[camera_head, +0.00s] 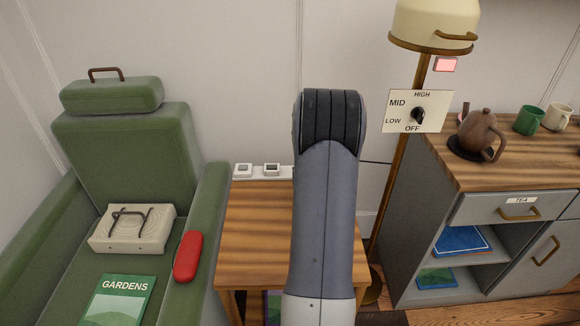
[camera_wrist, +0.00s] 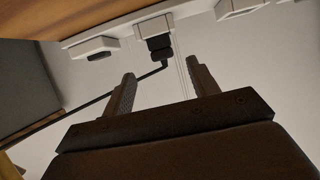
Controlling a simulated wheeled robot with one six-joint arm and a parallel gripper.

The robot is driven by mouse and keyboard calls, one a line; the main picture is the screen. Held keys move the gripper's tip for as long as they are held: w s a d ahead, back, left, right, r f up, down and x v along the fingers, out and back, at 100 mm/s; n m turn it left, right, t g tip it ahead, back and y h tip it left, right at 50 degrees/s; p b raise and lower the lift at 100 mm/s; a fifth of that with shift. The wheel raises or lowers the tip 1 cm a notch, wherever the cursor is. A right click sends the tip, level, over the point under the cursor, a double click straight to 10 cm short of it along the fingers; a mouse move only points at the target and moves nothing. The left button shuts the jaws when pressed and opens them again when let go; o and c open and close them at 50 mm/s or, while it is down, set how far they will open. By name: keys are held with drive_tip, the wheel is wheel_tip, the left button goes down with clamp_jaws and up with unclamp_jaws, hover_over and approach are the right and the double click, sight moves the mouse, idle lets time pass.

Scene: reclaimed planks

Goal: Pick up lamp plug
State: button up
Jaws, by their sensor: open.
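In the wrist view a black plug (camera_wrist: 158,46) sits at a white socket block (camera_wrist: 153,26) on a white power strip (camera_wrist: 118,27). A dark cord (camera_wrist: 105,98) runs from it to the lower left. My gripper (camera_wrist: 163,84) is open and empty, its two fingers apart below the plug. The plug appears between the finger directions, apart from the fingertips. In the head view the strip (camera_head: 257,178) lies along the back of the wooden table; my arm hides the plug and my gripper. The floor lamp (camera_head: 432,25) has a cream shade and a brass pole.
A green armchair (camera_head: 120,145) stands left, with a red case (camera_head: 187,256) on its arm. A grey cabinet (camera_head: 440,190) with a teapot (camera_head: 478,130) stands right. A dial panel (camera_head: 417,110) shows before the lamp pole. The table's (camera_head: 255,235) left part is clear.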

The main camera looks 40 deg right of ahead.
drive_tip(key=x, duration=1)
drive_tip(key=shift+w+a+r, duration=0.1)
drive_tip(key=shift+a+r, duration=0.05)
drive_tip(key=c, duration=1.1)
